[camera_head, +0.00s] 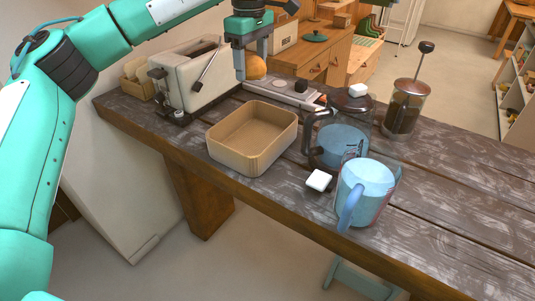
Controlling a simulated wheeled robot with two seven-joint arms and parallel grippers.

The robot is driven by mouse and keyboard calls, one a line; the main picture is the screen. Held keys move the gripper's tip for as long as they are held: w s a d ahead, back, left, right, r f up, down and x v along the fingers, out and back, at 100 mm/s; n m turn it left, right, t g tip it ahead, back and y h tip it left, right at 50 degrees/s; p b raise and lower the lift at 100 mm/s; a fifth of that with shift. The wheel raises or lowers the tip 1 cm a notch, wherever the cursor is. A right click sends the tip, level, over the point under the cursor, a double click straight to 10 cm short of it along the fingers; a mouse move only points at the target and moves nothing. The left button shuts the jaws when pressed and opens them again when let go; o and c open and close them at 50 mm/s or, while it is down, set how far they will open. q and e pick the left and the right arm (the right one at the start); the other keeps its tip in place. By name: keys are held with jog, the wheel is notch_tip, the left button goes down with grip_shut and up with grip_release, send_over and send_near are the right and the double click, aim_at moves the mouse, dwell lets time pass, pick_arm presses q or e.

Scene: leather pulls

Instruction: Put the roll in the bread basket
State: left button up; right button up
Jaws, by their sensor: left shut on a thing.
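My left gripper (253,62) hangs pointing down above the far side of the table, shut on the roll (256,68), a small round orange-brown bun. The fingers cover part of the roll. It is held above the table, behind the bread basket in the picture. The bread basket (228,154) is an open tan rectangular box with rounded corners. It stands on the table near its front left edge and is empty. My right gripper is not in view.
A white toaster (190,82) stands left of the basket, and a flat scale-like device (285,93) lies behind it. A glass kettle (345,142), a blue-tinted jug (366,187) and a white cube (319,180) stand to the right. A French press (403,110) is farther back.

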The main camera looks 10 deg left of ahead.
pick_arm(q)
jog(key=p, duration=0.3)
send_over(254, 144)
notch_tip(254, 144, down, 16)
jog(key=shift+r, duration=0.1)
notch_tip(254, 144, down, 4)
jog(key=shift+f+p, duration=0.2)
jog(key=shift+p, duration=0.25)
jog(key=shift+w, duration=0.1)
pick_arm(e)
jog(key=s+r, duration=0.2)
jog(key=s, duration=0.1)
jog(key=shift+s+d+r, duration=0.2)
pick_arm(q)
jog(key=shift+f, duration=0.1)
jog(key=shift+f, duration=0.15)
jog(key=o, duration=0.7)
jog(key=shift+o, duration=0.2)
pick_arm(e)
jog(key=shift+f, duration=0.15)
